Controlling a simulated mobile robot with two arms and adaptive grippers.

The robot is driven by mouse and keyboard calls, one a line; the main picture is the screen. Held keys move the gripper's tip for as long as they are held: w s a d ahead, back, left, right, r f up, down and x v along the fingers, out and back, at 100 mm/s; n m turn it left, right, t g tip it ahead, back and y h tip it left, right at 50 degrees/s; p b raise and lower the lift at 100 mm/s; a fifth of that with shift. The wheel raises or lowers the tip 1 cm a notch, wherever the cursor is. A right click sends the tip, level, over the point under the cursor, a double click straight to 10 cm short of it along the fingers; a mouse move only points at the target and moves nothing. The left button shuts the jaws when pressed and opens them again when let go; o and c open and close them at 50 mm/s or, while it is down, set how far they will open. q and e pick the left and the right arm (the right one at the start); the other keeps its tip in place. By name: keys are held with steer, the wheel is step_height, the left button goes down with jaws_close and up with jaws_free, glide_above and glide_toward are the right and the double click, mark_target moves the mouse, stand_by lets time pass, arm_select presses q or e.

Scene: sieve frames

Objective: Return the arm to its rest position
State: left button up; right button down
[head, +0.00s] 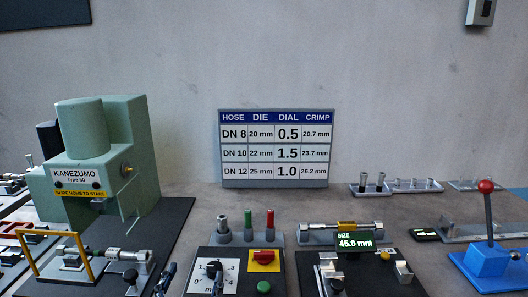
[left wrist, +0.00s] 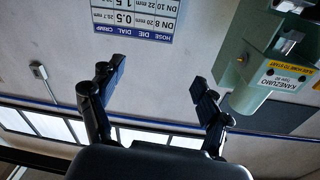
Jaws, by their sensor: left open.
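My left gripper (head: 149,279) shows only as dark fingertips at the bottom edge of the head view, in front of the green press (head: 125,150). In the left wrist view the gripper (left wrist: 158,82) is open, with its two black fingers wide apart and nothing between them. That view is upside down. The press (left wrist: 262,85) shows there beyond the fingers at the right, and the wall chart (left wrist: 134,18) at the top. The rest of the left arm is hidden. I do not see my right gripper in either view.
A steel fitting in a yellow-handled fixture (head: 82,240) sits by the press. Panels with a dial (head: 213,270), a red switch (head: 264,256) and a 45.0 mm size display (head: 354,241) stand along the front. A red-knobbed lever (head: 487,208) rises at right. The air above the bench is clear.

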arm_select(q)
steer(key=a+f+g, duration=0.1)
steer(key=f, duration=0.1)
steer(key=s+f+g, duration=0.1)
steer(key=f, duration=0.1)
steer(key=s+a+f+n+g+y, duration=0.1)
steer(key=f, duration=0.2)
steer(key=shift+s+a, duration=0.2)
steer(key=shift+a, duration=0.15)
steer(key=s+a+f+g, duration=0.2)
steer(key=s+f+g, duration=0.4)
steer(key=s+f, duration=0.45)
steer(key=s+a+f+g, duration=0.2)
steer(key=s+f+g, duration=0.4)
steer(key=s+f, duration=0.5)
steer(key=s+f+g, duration=0.1)
steer(key=s+f, duration=0.2)
steer(key=f, duration=2.3)
steer(key=s+a+f+g, duration=0.1)
steer(key=s+a+f, duration=0.2)
steer(key=s+f, duration=1.1)
steer(key=shift+s+m+g, duration=0.3)
steer(key=shift+s+m, duration=0.1)
steer(key=shift+s, duration=0.55)
